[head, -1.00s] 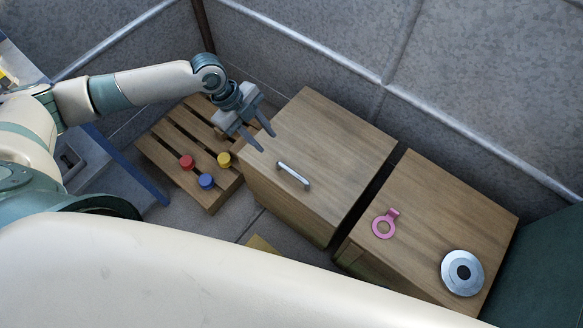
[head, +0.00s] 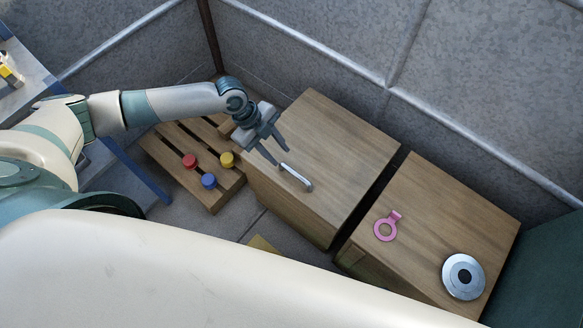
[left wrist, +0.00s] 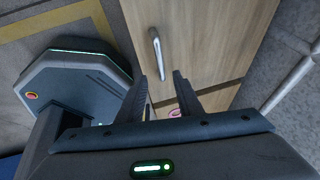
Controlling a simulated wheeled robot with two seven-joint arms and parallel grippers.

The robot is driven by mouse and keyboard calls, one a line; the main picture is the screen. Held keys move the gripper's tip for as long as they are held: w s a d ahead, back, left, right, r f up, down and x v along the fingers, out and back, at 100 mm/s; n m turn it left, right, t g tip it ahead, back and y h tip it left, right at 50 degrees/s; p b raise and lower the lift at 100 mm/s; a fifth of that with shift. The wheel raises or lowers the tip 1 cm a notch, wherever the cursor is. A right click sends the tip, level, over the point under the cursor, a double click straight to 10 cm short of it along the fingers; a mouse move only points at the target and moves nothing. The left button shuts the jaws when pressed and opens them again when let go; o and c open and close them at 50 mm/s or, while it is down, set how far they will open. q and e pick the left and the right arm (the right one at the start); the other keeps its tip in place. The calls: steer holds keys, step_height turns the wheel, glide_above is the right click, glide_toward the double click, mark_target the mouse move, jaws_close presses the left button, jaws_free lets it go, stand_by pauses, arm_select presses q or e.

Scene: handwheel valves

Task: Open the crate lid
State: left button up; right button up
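The wooden crate (head: 325,135) has a flat lid with a silver bar handle (head: 296,177) near its front left edge. The lid lies flat and looks closed. My left gripper (head: 279,155) is over the left part of the lid, a little up and left of the handle, with its fingers apart and nothing between them. In the left wrist view the handle (left wrist: 157,54) lies ahead of the open fingers (left wrist: 168,90), apart from them. My right gripper is not in view.
A second wooden box (head: 440,215) stands to the right across a narrow gap, with a pink ring tag (head: 386,229) and a silver disc (head: 463,277) on top. A slatted pallet (head: 215,195) with red, blue and yellow knobs is at left. Grey walls stand behind.

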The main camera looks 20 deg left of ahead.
mark_target(294, 173)
arm_select(q)
steer(key=x, duration=1)
steer(key=shift+d+f, duration=0.1)
steer(key=shift+f, duration=0.15)
steer(key=shift+c, duration=0.6)
jaws_close()
